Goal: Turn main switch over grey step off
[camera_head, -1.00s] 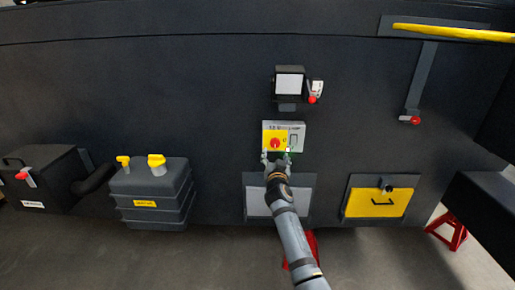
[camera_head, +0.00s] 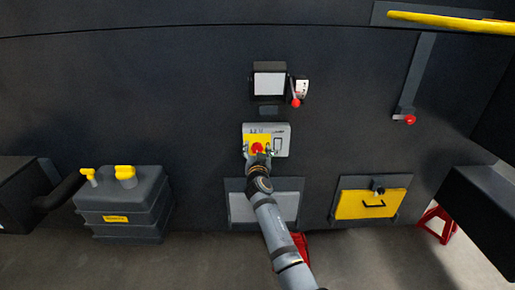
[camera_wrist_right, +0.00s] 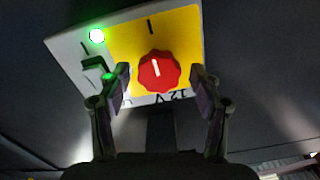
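The main switch is a red round knob (camera_head: 257,148) on the yellow plate of a light grey control box (camera_head: 281,135). In the right wrist view the knob (camera_wrist_right: 159,71) has a white mark lined up with a black line above it, and a green lamp (camera_wrist_right: 97,36) glows at the left. My right gripper (camera_head: 258,154) is in front of the knob. In the wrist view its open fingers (camera_wrist_right: 159,80) stand on either side of the knob, with gaps to both sides. A grey panel (camera_head: 288,206), perhaps the step, is below the box. My left gripper is out of view.
A dark box with a red-tipped lever (camera_head: 295,101) is above the control box. A yellow hatch (camera_head: 372,204) is at the right, a dark tank with yellow caps (camera_head: 123,210) at the left. A yellow rail (camera_head: 450,24) crosses the upper right.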

